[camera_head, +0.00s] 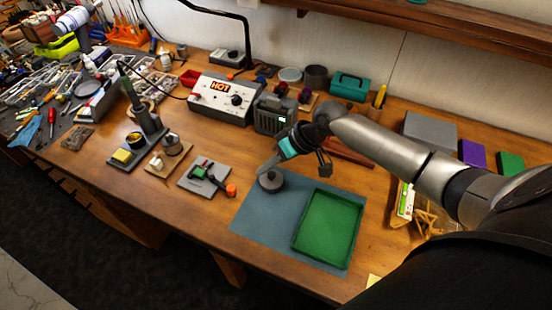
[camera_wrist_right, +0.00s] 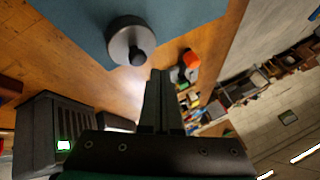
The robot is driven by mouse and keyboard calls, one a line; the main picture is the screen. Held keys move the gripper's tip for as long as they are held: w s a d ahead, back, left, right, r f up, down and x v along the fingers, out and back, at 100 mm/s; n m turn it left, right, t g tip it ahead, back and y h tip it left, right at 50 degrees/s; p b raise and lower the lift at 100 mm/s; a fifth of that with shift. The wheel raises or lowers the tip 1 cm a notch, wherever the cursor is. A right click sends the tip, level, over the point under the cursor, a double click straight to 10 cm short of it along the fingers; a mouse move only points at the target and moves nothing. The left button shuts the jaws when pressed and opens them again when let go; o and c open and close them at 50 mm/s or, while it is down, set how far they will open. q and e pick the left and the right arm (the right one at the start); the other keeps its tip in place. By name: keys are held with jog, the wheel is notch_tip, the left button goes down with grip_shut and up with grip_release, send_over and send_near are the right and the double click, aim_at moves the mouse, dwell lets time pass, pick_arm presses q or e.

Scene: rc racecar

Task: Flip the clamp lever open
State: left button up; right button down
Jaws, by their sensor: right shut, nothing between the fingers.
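A grey plate (camera_head: 188,182) on the bench bears a small device with green and dark parts, which looks like the clamp. An orange-tipped handle (camera_head: 231,190), probably its lever, sticks out at the right end. The orange tip also shows in the right wrist view (camera_wrist_right: 191,58), beyond my fingers, with its position open or closed too small to tell. My right gripper (camera_head: 262,170) is shut and empty. It is to the right of the clamp, above the round grey disc (camera_head: 271,185), and apart from the orange tip. My left gripper is not in view.
The disc, with a dark knob (camera_wrist_right: 137,56), sits on a blue mat (camera_head: 252,216) beside a green tray (camera_head: 328,229). A soldering stand (camera_head: 137,150) is left of the clamp plate. A control box (camera_head: 222,97) and a dark ribbed box (camera_head: 274,113) stand behind.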

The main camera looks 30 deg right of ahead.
jog(key=x, duration=0.3)
jog(key=shift+a+f, duration=0.15)
jog(key=shift+a, duration=0.15)
jog(key=shift+s+a+p, duration=0.2)
jog(key=shift+a+p, duration=0.15)
jog(key=shift+a, duration=0.8)
jog(key=shift+s+a, duration=0.1)
jog(key=shift+a, duration=0.45)
jog(key=shift+a, duration=0.1)
